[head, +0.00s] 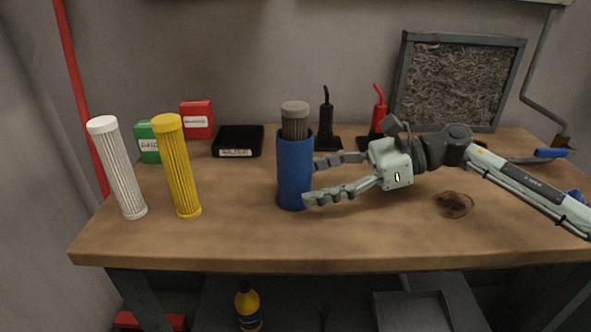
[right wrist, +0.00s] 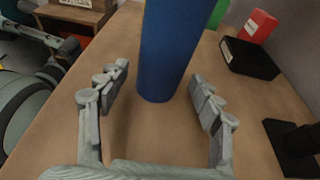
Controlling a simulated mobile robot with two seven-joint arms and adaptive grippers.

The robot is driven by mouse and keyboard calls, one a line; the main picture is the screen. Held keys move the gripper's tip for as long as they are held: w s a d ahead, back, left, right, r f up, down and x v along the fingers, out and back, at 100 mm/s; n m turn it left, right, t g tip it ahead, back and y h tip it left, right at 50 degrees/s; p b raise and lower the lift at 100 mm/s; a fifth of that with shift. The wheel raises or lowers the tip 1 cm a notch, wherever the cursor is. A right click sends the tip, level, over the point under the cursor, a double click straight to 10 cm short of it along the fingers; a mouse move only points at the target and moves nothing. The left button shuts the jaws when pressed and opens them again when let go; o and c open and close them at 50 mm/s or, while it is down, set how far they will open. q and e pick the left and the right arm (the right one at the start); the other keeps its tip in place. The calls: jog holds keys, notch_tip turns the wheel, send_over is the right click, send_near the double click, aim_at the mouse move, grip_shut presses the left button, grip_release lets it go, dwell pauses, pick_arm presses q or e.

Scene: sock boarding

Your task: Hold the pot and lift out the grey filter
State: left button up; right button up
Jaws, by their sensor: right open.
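The blue pot (head: 293,172) stands upright on the workbench. The grey filter (head: 294,122) stands in it, its grey cap and upper ribbed part above the rim and the rest hidden inside. My right gripper (head: 311,181) is open at the pot's right side. Its near finger overlaps the pot's right edge in the head view, and the far finger reaches toward the back of that edge. In the right wrist view the pot (right wrist: 168,50) stands between the spread fingertips, with gaps visible. The filter is not seen there. My left gripper is in neither view.
A white filter (head: 119,170) and a yellow filter (head: 178,170) stand tilted at left. Green (head: 148,143) and red (head: 197,119) boxes, a black tray (head: 238,141), and black (head: 326,122) and red (head: 378,110) pump-like items stand behind. A dark stain (head: 453,204) lies right.

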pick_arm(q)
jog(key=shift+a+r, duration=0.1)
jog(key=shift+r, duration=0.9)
pick_arm(e)
jog(key=shift+x, duration=1.45)
jog(key=shift+c, duration=0.5)
